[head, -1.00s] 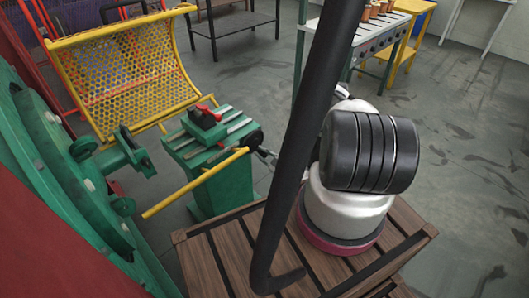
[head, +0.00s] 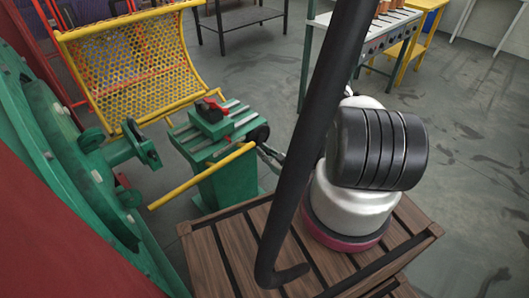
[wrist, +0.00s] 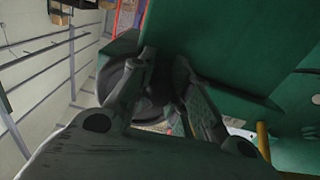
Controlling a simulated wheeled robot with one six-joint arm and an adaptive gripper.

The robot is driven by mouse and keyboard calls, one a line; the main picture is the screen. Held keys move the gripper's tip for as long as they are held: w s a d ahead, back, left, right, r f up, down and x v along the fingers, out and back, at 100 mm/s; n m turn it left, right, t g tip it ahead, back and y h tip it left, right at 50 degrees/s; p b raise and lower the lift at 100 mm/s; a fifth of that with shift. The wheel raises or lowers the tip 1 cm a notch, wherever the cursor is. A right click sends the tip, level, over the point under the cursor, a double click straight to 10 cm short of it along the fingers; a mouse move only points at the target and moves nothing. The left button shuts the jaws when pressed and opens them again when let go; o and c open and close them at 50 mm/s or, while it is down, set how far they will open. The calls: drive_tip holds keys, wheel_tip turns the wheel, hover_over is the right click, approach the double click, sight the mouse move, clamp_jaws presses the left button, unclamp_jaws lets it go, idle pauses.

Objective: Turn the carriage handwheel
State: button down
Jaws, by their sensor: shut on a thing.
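The carriage handwheel (head: 258,133) is a small dark wheel on the right side of the green carriage stand (head: 222,185). In the wrist view the handwheel (wrist: 122,84) shows as a dark disc against green metal, partly hidden behind a finger. My gripper (head: 268,151) is at the wheel, coming from the right, and is small and partly covered in the head view. In the wrist view my gripper (wrist: 166,92) has a finger on each side of a dark part of the wheel and is shut on it. The exact contact is too dark to see.
A yellow bar (head: 203,175) slants in front of the stand. The green strander (head: 55,180) fills the left, with a yellow mesh guard (head: 130,65) behind. A wooden pallet (head: 225,250) lies in front. Open floor lies to the right.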

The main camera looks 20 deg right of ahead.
drive_tip(key=shift+s+a+f, duration=0.1)
drive_tip(key=c, duration=1.3)
unclamp_jaws()
drive_tip(key=v, duration=1.2)
